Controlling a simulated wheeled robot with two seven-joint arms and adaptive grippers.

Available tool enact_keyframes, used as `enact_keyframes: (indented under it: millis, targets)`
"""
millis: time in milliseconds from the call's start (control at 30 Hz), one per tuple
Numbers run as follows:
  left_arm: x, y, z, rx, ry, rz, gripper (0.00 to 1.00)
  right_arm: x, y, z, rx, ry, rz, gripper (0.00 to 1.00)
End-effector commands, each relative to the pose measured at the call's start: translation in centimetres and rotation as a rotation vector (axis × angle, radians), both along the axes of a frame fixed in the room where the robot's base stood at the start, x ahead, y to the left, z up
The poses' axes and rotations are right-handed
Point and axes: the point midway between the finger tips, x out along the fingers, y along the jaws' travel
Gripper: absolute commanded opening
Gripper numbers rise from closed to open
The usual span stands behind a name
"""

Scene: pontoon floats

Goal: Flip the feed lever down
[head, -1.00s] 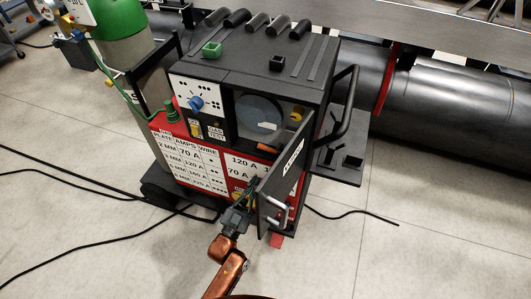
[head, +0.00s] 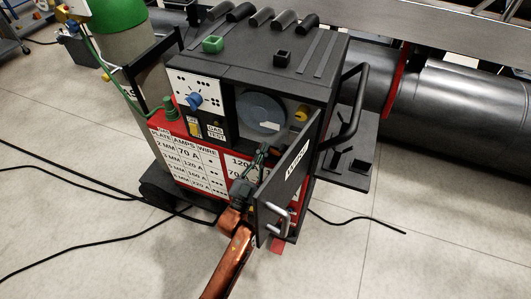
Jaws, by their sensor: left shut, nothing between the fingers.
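The black welding machine (head: 265,60) has its compartment open at the front, with a grey-blue wire spool (head: 261,112) and a yellow knob (head: 301,115) inside. My left gripper (head: 262,154) is shut and empty. Its fingertips are at the lower part of the compartment opening, just left of the open door (head: 284,185). I cannot make out the feed lever clearly; the gripper and door cover the lower part of the compartment. I cannot tell whether the fingertips touch anything. My right gripper is not in view.
The open door with its metal handle (head: 279,219) stands close to the right of my left gripper. A blue knob (head: 195,100) and a red panel with a chart (head: 185,160) are at the left. Black cables (head: 90,180) lie on the floor.

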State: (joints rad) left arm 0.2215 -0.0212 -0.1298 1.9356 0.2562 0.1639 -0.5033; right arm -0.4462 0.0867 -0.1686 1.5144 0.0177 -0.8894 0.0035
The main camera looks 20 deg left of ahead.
Motion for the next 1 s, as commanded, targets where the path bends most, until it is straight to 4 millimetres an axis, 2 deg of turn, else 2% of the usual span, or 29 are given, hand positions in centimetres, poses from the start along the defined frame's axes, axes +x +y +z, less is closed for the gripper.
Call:
enact_keyframes:
  millis: [100,300,700,767,1000]
  targets:
    - [0.2,0.1,-1.1,0.0,0.001,-0.001,0.0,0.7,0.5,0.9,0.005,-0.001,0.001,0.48]
    - [0.3,0.2,-1.6,0.0,0.0,-0.001,0.0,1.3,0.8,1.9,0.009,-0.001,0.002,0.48]
    - [0.3,0.2,-1.6,-0.008,-0.001,-0.001,0.0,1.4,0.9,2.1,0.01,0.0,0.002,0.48]
    - [0.4,0.2,-1.8,-0.03,0.0,-0.001,0.0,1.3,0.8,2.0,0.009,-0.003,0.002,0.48]
    - [0.5,0.4,-3.0,-0.162,0.007,-0.002,0.0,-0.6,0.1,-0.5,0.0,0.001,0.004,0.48]
